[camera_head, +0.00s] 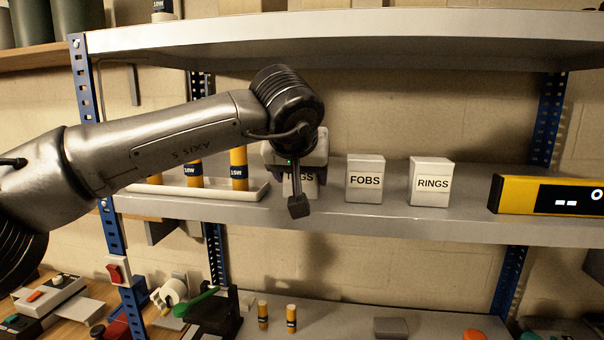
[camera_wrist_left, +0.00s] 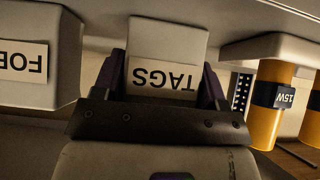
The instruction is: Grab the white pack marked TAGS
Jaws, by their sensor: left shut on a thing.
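The white pack marked TAGS (camera_head: 311,190) is on the middle shelf, mostly hidden behind my left gripper in the head view. In the left wrist view the TAGS pack (camera_wrist_left: 166,45) shows upside down between the two fingers. My left gripper (camera_wrist_left: 162,80) is shut on the pack, one finger on each side of it. In the head view my left gripper (camera_head: 297,178) covers the top of the pack. I cannot tell whether the pack still touches the shelf. My right gripper is not in view.
A white FOBS pack (camera_head: 365,193) and a white RINGS pack (camera_head: 431,196) stand to the right on the shelf (camera_head: 400,223). A white tray (camera_head: 205,193) with yellow tubes (camera_head: 239,158) is close on the left. A yellow device (camera_head: 545,194) sits at the far right.

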